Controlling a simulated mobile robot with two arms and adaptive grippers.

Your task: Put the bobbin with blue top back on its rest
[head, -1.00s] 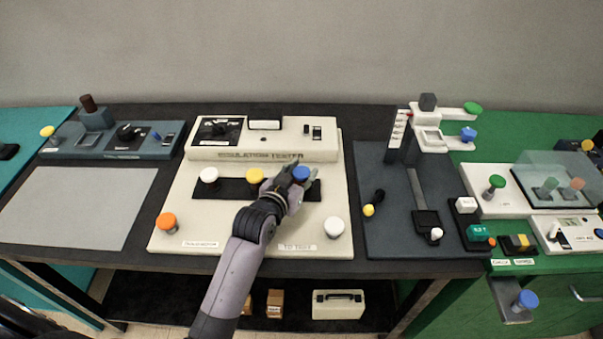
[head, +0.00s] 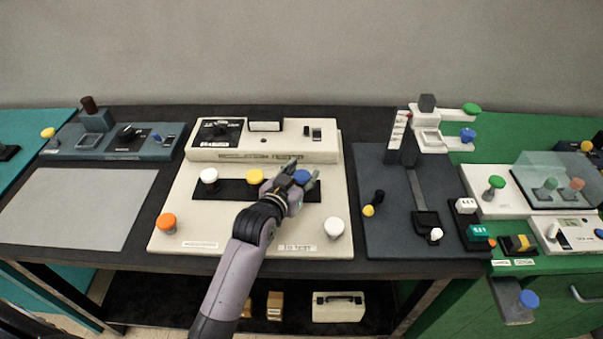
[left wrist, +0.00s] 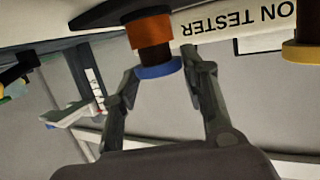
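A bobbin with a blue top (head: 301,176) stands at the right end of the black strip (head: 232,189) on the cream insulation tester. In the left wrist view its blue rim (left wrist: 158,71) and copper-coloured winding show, seen upside down. My left gripper (head: 304,172) is at this bobbin, with its fingers spread on either side. Other blue tops show at the tall fixture (head: 468,134) and on a grey bracket (head: 529,299) at the lower right. My right gripper is not in view.
A yellow-topped piece (head: 255,177) and a white-topped piece (head: 209,176) stand left of the bobbin. An orange knob (head: 166,222) and a white knob (head: 334,227) are at the tester's front. A grey mat (head: 75,205) lies bare at left.

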